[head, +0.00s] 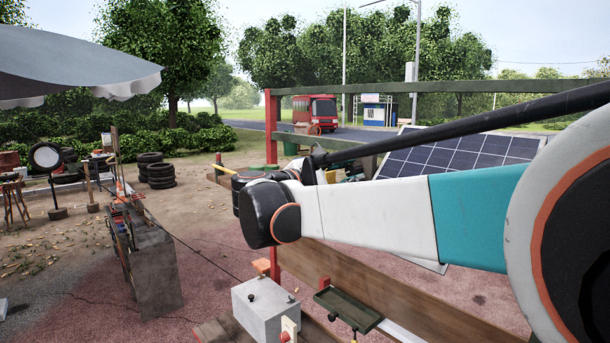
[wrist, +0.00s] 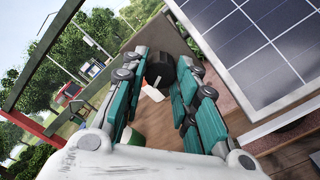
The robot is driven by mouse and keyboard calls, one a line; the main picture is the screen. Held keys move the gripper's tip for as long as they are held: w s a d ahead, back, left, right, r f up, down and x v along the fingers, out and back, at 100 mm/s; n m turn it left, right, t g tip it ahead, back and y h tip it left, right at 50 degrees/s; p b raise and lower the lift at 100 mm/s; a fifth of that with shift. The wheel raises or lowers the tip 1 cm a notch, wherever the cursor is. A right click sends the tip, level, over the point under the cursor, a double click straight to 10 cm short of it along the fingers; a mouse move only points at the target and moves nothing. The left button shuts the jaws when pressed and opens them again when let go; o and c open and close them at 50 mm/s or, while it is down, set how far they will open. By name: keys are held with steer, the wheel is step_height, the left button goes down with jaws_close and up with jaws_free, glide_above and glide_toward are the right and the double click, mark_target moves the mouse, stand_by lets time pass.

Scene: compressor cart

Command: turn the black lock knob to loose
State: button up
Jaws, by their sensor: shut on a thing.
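The black knob (wrist: 161,69) shows in the wrist view, between the far ends of the fingers of my gripper (wrist: 165,66). The teal and grey fingers stand on either side of it, and my gripper is shut on it. A small white piece (wrist: 153,93) and an orange bit lie just below the knob. The knob's marking and its turn position cannot be read. In the head view my white and teal arm crosses the right half and hides the knob; my gripper cannot be made out clearly there.
A solar panel (head: 455,155) lies behind my arm and fills the upper right of the wrist view (wrist: 265,45). A green rail (head: 440,87) and red post (head: 272,130) border the cart. A grey box (head: 266,316) and dark green tray (head: 348,309) sit low in front.

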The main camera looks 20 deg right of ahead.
steer(key=shift+n, duration=0.6)
steer(key=o, duration=1.1)
steer(key=shift+r, duration=0.1)
steer(key=o, duration=0.3)
steer(key=r, duration=0.6)
steer(key=shift+w+d+r, duration=0.2)
steer(key=shift+w+d, duration=0.05)
steer(key=shift+d, duration=0.1)
steer(key=r, duration=0.1)
steer(key=a+r, duration=0.1)
steer(key=shift+s+a+r, duration=0.15)
steer(key=shift+s+r, duration=0.15)
steer(key=shift+s, duration=0.1)
steer(key=c, duration=0.3)
steer(key=shift+w+d+r, duration=0.15)
steer(key=shift+d+r, duration=0.1)
steer(key=shift+r, duration=0.05)
